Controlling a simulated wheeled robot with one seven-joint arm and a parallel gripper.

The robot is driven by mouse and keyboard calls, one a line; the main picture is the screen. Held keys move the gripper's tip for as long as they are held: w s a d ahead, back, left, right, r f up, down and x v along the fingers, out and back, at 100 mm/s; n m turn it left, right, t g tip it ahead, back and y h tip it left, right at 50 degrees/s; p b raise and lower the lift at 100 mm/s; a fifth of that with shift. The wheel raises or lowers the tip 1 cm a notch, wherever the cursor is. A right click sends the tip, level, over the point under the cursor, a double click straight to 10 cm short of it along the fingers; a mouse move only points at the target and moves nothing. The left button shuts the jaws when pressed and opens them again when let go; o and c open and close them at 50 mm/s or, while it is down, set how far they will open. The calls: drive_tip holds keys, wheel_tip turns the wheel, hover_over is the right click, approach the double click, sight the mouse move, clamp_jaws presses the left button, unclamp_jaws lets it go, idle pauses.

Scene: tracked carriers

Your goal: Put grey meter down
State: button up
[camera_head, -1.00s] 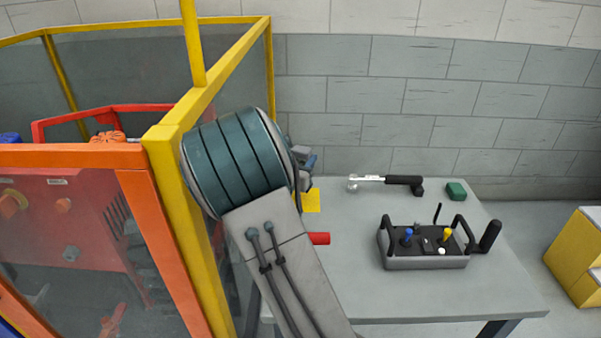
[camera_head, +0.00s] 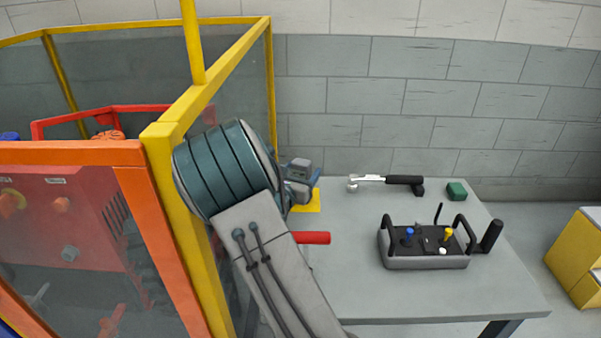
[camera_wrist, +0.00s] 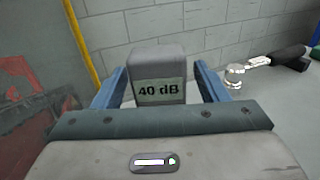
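The grey meter (camera_wrist: 159,64) has a "40 dB" display and stands upright between the blue fingers of my gripper (camera_wrist: 160,80) in the wrist view. A narrow gap shows on each side of it, so the fingers look open around it. In the head view the meter (camera_head: 300,166) shows just right of my teal wrist, with a blue finger beside it. The yellow mat (camera_head: 309,204) lies on the table just below and behind my gripper. The meter's base is hidden, so I cannot tell whether it touches the mat.
The grey table (camera_head: 350,290) also holds a black-handled tool (camera_head: 400,181), a green block (camera_head: 456,191), a control box (camera_head: 425,262) with levers, and a red cylinder (camera_head: 313,238). A yellow-framed enclosure (camera_head: 185,220) stands close left of my arm. The table's middle has free room.

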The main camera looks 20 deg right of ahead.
drive_tip(key=shift+r, duration=0.1)
drive_tip(key=shift+r, duration=0.25)
drive_tip(key=v, duration=0.7)
drive_tip(key=shift+a, duration=0.2)
drive_tip(key=shift+s+f, duration=0.1)
drive_tip(key=shift+s, duration=0.05)
